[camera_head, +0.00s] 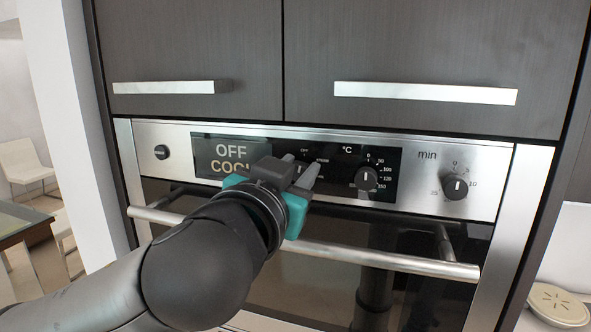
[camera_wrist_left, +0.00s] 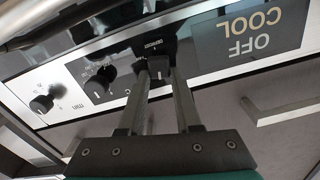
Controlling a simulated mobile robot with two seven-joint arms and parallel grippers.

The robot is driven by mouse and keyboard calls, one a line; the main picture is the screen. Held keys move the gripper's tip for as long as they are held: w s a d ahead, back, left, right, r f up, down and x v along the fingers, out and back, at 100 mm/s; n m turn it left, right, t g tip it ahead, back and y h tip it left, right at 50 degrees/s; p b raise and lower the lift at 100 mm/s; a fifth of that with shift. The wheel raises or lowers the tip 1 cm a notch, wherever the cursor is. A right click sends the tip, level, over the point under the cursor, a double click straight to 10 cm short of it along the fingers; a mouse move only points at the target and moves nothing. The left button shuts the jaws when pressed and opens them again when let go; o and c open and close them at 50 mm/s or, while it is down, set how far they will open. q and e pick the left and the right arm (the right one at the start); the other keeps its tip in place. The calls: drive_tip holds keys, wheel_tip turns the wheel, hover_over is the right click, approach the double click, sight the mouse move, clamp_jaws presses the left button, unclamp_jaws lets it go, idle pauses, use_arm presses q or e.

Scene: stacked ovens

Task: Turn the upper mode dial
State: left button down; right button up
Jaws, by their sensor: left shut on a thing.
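The mode dial (camera_wrist_left: 158,67) is a small black knob with a light pointer mark, on the oven's black control panel. In the left wrist view it sits between the fingertips of my left gripper (camera_wrist_left: 160,76), which is shut on it. In the head view my left gripper (camera_head: 302,176) reaches the panel just right of the display and hides most of the dial. The display (camera_head: 231,157) reads "OFF" and "COOL"; it shows upside down in the left wrist view (camera_wrist_left: 250,38). My right gripper is not in view.
To the right of the mode dial are the temperature dial (camera_head: 367,179) and the minute dial (camera_head: 455,187). A small knob (camera_head: 161,152) is at the far left. A long handle bar (camera_head: 370,257) runs below the panel. Cabinet doors with handles (camera_head: 425,93) are above.

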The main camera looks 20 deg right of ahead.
use_arm(q)
drive_tip(key=m, duration=0.4)
drive_tip(key=shift+s+d+m+p, duration=0.1)
drive_tip(key=shift+d+m+p, duration=0.05)
drive_tip(key=shift+m+p, duration=0.15)
drive_tip(key=shift+s+d+f+m+p, duration=0.1)
drive_tip(key=shift+m+p, duration=0.1)
drive_tip(key=shift+m, duration=0.95)
drive_tip(key=shift+d+f+m+p, duration=0.1)
drive_tip(key=shift+m+p, duration=0.1)
drive_tip(key=shift+m, duration=0.95)
drive_tip(key=c, duration=0.6)
unclamp_jaws()
drive_tip(key=shift+a+f, duration=0.1)
